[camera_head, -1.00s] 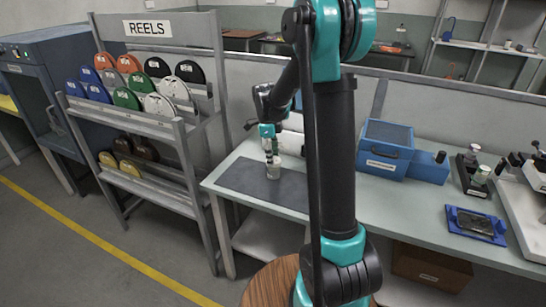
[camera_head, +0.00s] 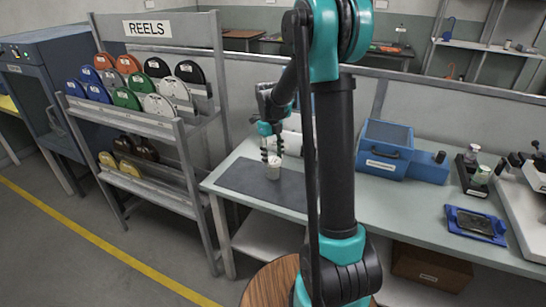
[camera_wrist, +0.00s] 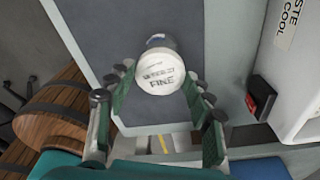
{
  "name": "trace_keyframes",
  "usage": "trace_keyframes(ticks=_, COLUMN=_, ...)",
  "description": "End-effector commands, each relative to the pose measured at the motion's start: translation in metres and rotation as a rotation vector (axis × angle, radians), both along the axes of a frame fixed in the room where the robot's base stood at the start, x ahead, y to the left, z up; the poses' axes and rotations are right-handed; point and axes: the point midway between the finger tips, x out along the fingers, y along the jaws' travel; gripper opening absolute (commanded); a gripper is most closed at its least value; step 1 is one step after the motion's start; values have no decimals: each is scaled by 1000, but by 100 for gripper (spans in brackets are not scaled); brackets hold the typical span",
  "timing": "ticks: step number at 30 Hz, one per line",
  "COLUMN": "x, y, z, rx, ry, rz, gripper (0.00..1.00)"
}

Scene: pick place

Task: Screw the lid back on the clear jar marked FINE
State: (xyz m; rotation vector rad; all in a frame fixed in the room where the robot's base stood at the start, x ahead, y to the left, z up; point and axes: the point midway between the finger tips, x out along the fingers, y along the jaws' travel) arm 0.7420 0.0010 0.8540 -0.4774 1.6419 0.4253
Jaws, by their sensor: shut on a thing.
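The jar (camera_head: 273,172) stands on the dark mat on the bench, with a white round lid (camera_wrist: 161,74) at its top. The lid faces the wrist camera and bears lettering that reads FINE, with a blurred line above. A small part of the jar (camera_wrist: 157,38) shows past the lid's far edge; the lid hides the rest. My gripper (camera_wrist: 158,70) is over the jar, its two fingers on opposite sides of the lid and shut on it. In the head view my gripper (camera_head: 271,153) reaches down from above. Whether the lid sits level on the thread cannot be told.
The dark mat (camera_head: 240,182) is otherwise clear. A blue box (camera_head: 384,150) stands to the right on the bench, beyond my arm. A blue tray (camera_head: 476,225) lies further right. A reel rack (camera_head: 150,100) stands left of the bench.

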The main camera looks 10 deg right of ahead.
Motion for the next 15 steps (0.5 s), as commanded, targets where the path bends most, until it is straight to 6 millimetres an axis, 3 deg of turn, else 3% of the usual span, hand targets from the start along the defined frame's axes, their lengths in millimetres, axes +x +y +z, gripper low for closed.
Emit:
trace_keyframes(ticks=8, x=0, y=0, z=0, rx=0, ry=0, rz=-11, gripper=40)
trace_keyframes(ticks=15, x=1, y=-1, z=0, rx=-1, ry=-1, rz=-249, gripper=40)
